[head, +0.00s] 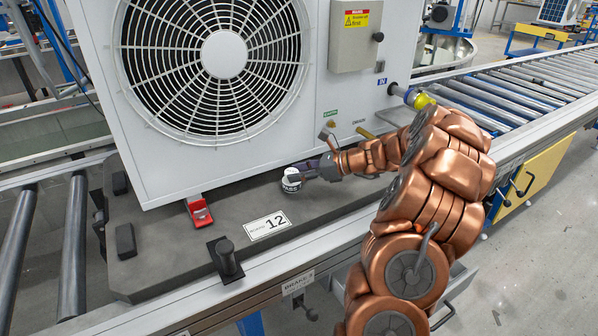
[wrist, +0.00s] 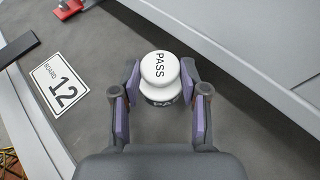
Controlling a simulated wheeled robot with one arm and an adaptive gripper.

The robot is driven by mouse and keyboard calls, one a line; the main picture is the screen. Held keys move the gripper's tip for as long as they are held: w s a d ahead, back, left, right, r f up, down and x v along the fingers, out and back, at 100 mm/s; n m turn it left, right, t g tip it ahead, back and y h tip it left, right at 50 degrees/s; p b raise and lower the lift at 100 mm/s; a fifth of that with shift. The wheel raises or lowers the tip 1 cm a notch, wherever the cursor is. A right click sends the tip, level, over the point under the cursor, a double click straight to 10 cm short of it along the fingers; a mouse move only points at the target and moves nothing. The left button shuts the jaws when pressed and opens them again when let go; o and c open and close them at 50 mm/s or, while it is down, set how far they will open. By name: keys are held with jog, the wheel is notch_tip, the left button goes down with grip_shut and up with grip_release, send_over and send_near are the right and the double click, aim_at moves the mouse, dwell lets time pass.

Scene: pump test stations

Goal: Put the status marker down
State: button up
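The status marker is a round white piece with a dark band, lettered PASS (head: 291,181). In the head view it appears to stand upright on the dark grey board near the foot of the fan unit. In the wrist view the marker (wrist: 160,68) is between the fingertips of my gripper (wrist: 160,80). A narrow gap shows on each side of it, so my gripper looks open around it, not pressed on it. In the head view my gripper (head: 312,170) reaches in from the right, low over the board. The marker's underside is hidden.
The board (head: 180,245) carries a "12" label (head: 267,226), a red clamp (head: 199,211) and a black post (head: 226,259). The large white fan unit (head: 160,165) stands close behind the marker. A roller conveyor (head: 520,85) runs off to the right.

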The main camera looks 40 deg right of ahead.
jog(key=o, duration=0.4)
jog(key=shift+c, duration=0.2)
jog(key=shift+r, duration=0.2)
jog(key=p+v, duration=0.2)
jog(key=v, duration=1)
jog(key=shift+s+f, duration=0.1)
